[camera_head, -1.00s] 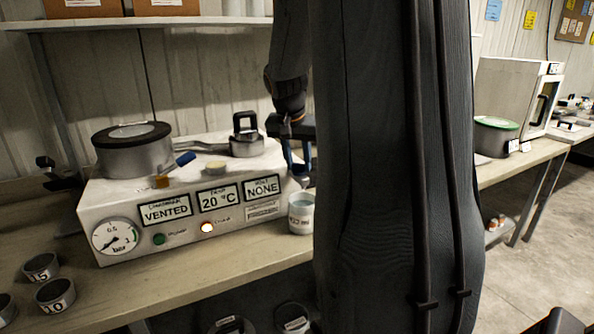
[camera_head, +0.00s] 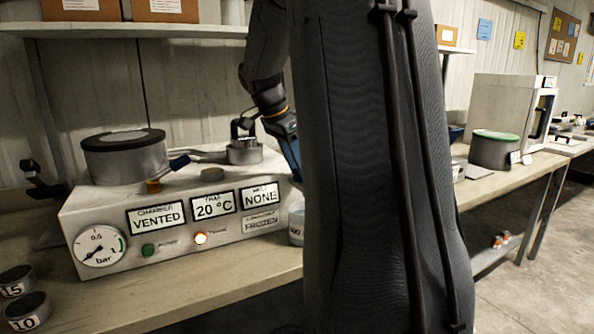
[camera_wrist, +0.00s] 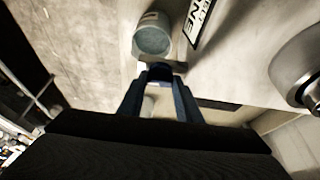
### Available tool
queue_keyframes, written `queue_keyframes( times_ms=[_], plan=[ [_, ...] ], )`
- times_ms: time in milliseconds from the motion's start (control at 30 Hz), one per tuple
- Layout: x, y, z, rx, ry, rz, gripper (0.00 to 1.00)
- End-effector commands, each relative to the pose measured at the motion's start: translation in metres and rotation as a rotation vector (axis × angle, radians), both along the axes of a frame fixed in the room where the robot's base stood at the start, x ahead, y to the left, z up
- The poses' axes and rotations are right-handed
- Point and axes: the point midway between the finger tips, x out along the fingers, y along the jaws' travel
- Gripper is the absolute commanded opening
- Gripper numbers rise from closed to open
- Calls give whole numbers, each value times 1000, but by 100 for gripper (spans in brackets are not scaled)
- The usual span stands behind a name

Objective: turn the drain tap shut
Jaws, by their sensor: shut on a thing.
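In the wrist view, the blue fingers of my gripper (camera_wrist: 160,76) are closed around a small dark piece, which looks like the handle of the drain tap (camera_wrist: 160,70). The tap's body and the angle of its handle are hard to make out. A small jar (camera_wrist: 153,38) sits just beyond the fingertips. In the head view, my gripper (camera_head: 289,146) is at the right end of the white chamber unit (camera_head: 100,205). Its fingertips and the tap are hidden there by the unit and my arm. The jar (camera_head: 296,222) shows only partly beside my arm.
Small numbered cups (camera_head: 28,312) stand at front left. My arm blocks the middle of the head view.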

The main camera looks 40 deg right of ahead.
Motion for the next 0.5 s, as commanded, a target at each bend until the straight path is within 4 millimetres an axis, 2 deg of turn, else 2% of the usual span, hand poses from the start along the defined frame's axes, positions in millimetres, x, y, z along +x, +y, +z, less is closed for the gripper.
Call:
queue_keyframes(
  times_ms=[500],
  plan=[
    [1, 1, -1, 3, -1, -52, 9]
  ],
)
